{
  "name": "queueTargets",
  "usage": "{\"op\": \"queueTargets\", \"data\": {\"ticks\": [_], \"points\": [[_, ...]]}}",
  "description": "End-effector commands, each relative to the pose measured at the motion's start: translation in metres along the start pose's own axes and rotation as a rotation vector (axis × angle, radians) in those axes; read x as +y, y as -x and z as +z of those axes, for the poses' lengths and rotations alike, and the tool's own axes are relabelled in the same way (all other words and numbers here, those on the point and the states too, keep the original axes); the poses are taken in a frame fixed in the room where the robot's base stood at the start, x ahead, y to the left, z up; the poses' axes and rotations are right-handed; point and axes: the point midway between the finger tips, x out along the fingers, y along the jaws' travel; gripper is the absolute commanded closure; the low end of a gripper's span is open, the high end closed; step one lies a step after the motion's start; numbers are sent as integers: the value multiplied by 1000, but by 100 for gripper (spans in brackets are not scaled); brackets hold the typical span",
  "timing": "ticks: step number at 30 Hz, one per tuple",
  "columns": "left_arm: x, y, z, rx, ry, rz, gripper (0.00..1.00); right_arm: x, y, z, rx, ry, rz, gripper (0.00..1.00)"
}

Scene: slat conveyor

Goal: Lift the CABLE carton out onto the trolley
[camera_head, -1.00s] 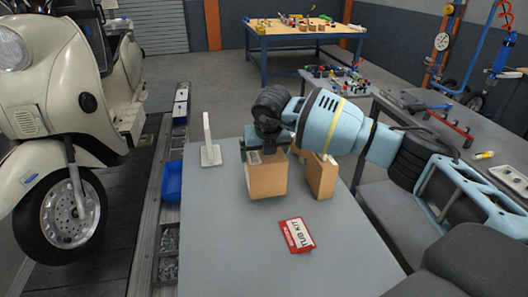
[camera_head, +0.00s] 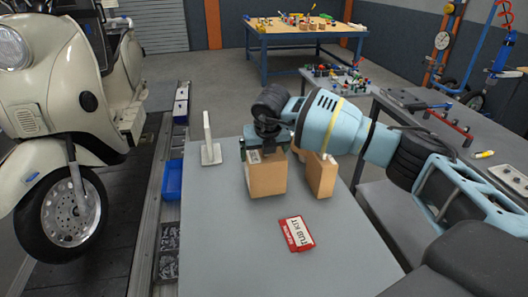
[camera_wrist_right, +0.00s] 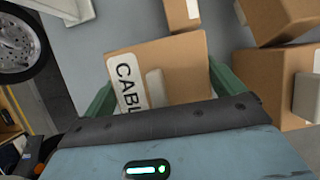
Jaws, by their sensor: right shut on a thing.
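The CABLE carton (camera_head: 266,178) is a brown box with a white label. It appears upright at the grey tabletop; I cannot tell whether its base touches. My right gripper (camera_head: 267,152) is above it and shut on it. In the right wrist view the green fingers of the right gripper (camera_wrist_right: 163,92) are at both sides of the CABLE carton (camera_wrist_right: 180,60), whose label reads "CABL", the rest hidden. My left gripper is not in view.
Another brown carton (camera_head: 321,176) stands just right of the held one. A red and white TUB KIT packet (camera_head: 297,233) lies in front. A white upright stand (camera_head: 208,145) is at the back left. A cream scooter (camera_head: 65,120) stands left, beside blue bins (camera_head: 172,180).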

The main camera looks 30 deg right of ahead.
Motion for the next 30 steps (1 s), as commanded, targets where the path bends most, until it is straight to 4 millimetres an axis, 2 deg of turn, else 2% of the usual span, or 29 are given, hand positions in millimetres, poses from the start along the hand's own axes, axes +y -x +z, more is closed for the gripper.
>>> {"op": "queueTargets", "data": {"ticks": [23, 24, 25, 30], "points": [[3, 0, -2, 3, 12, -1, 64, 0, -8, -3, -2, 0, 1, 45], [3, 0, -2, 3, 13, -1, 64, 0, -8, -3, -1, 0, 1, 5], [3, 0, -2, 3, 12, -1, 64, 0, -8, -3, -1, 0, 1, 1], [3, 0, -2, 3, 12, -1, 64, 0, -9, -4, 0, 0, 0, 0]]}}
